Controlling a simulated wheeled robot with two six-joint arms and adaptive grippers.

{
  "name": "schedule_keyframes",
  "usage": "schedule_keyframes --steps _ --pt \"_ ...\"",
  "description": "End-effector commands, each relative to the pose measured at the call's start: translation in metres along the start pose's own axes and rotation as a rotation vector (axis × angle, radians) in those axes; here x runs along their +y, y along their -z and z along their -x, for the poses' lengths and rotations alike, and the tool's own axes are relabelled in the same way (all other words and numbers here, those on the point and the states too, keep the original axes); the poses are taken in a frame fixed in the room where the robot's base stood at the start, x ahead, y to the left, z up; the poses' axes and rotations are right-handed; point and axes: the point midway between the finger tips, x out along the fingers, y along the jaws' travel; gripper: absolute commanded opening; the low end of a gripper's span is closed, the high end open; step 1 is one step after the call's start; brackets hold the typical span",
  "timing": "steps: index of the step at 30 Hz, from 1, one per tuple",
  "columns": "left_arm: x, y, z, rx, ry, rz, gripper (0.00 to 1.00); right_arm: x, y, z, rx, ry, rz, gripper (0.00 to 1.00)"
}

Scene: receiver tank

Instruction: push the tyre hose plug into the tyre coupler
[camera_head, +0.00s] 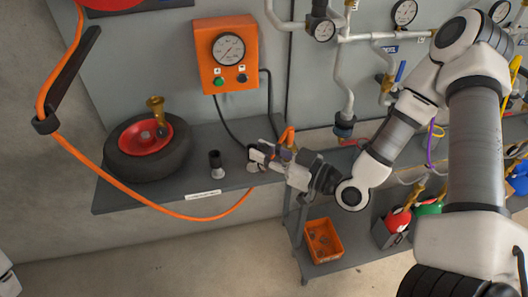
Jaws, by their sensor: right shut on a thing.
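The tyre (120,160) lies flat on the grey shelf with a red hub. A brass fitting with a flared top, apparently the tyre coupler (155,108), stands upright on it. The orange tyre hose (90,165) hangs in a loop below the shelf's front edge and rises to my right gripper. My right gripper (264,155) is right of the tyre, low over the shelf, shut on what seems to be the tyre hose plug. The fingers mostly hide the plug. The coupler is well apart from the gripper. My left gripper is not in view.
A black upright fitting (215,160) stands on the shelf between tyre and gripper. An orange gauge box (227,55) hangs behind, with a black cable running down. A dark bracket (70,80) carries the hose at left. An orange bin (323,241) sits on a lower shelf.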

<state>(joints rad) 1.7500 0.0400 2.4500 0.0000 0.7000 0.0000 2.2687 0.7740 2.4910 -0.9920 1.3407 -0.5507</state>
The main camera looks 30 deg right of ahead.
Motion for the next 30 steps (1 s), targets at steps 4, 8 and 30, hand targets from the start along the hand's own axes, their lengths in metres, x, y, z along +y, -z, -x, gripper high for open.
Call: schedule_keyframes --steps 4,8,30 --pt "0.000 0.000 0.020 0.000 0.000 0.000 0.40 0.000 0.022 0.000 0.001 -0.001 0.000 0.00" --pt "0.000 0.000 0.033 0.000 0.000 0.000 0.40 0.000 0.036 0.000 0.001 -0.001 -0.001 0.00" --pt "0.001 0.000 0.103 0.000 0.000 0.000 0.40 0.000 0.116 0.000 0.001 0.000 0.000 0.00"
